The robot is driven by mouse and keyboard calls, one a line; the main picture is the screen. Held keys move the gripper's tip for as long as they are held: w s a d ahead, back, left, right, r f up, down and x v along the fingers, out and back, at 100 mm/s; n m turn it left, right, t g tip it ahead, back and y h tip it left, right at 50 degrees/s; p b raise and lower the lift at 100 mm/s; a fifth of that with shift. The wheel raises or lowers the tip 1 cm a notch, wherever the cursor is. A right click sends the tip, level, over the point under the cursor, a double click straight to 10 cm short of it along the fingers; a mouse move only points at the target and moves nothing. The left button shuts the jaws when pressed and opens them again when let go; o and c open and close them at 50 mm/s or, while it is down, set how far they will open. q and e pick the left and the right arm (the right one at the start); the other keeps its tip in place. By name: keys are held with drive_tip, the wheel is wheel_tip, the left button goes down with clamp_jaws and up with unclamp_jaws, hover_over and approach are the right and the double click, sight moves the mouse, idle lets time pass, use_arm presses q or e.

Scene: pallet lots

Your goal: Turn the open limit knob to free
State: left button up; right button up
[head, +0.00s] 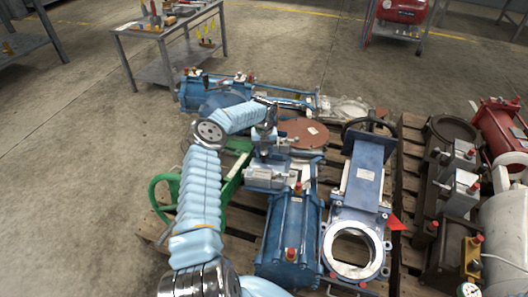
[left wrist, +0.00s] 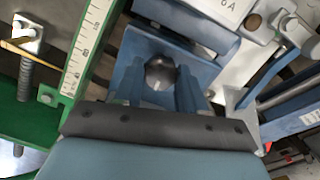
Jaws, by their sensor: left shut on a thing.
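A dark grey, rounded knob (left wrist: 160,70) sits on a blue block in the left wrist view. My left gripper (left wrist: 159,92) has its two blue fingers on either side of the knob and is shut on it. In the head view my left gripper (head: 268,138) points down over the blue valve assembly in the middle of the pallet, and it hides the knob there. Any marking for the knob's setting cannot be read. My right gripper is not in view.
A green bracket with a white scale (left wrist: 88,48) stands close left of the fingers. A green handwheel (head: 160,192), a blue cylinder (head: 291,238) and a blue gate valve (head: 362,185) crowd the pallet. A tool table (head: 150,28) stands behind; the floor at left is clear.

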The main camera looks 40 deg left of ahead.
use_arm(q)
drive_tip(key=n+b, duration=0.2)
drive_tip(key=shift+w+f+n, duration=0.1)
drive_tip(key=shift+n, duration=0.2)
drive_tip(key=n+b, duration=0.1)
drive_tip(key=n, duration=0.2)
drive_tip(key=shift+n+b, duration=0.3)
drive_tip(key=n+b, duration=0.1)
drive_tip(key=n, duration=0.3)
drive_tip(key=shift+n+g, duration=0.3)
drive_tip(key=n, duration=0.4)
drive_tip(key=shift+n+g+b, duration=0.3)
drive_tip(key=n, duration=0.4)
drive_tip(key=shift+w, duration=0.1)
drive_tip(key=n, duration=0.5)
drive_tip(key=shift+n+g+b, duration=0.3)
drive_tip(key=shift+n, duration=0.1)
drive_tip(key=n, duration=0.5)
drive_tip(key=shift+a, duration=0.1)
drive_tip(key=shift+n+h, duration=0.4)
drive_tip(key=shift+n, duration=2.1)
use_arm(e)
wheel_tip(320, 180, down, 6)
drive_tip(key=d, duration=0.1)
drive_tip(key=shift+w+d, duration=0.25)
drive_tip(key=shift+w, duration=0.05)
